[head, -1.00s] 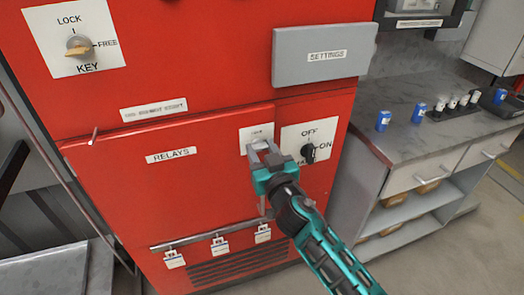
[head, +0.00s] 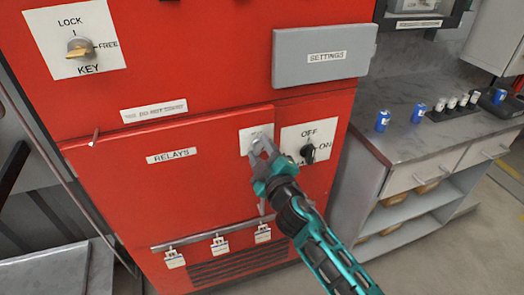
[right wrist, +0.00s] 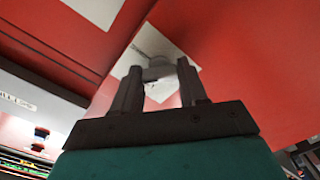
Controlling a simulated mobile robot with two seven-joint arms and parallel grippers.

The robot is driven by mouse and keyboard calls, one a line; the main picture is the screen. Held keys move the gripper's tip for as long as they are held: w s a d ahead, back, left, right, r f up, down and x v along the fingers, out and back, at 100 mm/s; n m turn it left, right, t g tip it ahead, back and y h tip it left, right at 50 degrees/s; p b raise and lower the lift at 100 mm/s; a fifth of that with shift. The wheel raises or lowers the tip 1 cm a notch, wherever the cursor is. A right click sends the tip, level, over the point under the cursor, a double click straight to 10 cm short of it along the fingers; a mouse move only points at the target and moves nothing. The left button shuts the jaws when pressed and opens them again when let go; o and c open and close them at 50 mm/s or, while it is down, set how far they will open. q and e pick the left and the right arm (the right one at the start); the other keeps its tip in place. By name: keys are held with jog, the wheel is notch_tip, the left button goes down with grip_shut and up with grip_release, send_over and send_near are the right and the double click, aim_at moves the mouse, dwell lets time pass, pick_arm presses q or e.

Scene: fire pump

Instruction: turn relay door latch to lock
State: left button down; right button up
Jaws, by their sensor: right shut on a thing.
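The red relay door (head: 215,195) with its "RELAYS" label fills the lower part of the red cabinet in the head view. The latch sits on a small white plate (head: 248,134) at the door's upper right corner, mostly hidden by my right gripper (head: 262,148). In the right wrist view the grey latch knob (right wrist: 158,70) lies between the two fingertips of my right gripper (right wrist: 160,82), in front of the white plate. The gripper is shut on the latch. The latch's exact angle cannot be told. My left gripper is not in view.
An OFF/ON switch (head: 308,153) is close to the right of my gripper. A grey "SETTINGS" cover (head: 322,55) juts out above. A handle bar (head: 208,236) with hanging tags is below. A grey counter (head: 420,130) stands at right.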

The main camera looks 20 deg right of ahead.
jog(key=n, duration=0.3)
jog(key=shift+n, duration=0.4)
jog(key=shift+n+p, duration=0.35)
jog(key=shift+n, duration=1.65)
jog(key=o, duration=1.1)
jog(key=shift+c, duration=0.2)
jog(key=shift+s, duration=0.1)
jog(key=s+b, duration=0.1)
jog(key=s, duration=1.1)
jog(key=shift+s+d, duration=0.25)
jog(key=shift+s, duration=0.1)
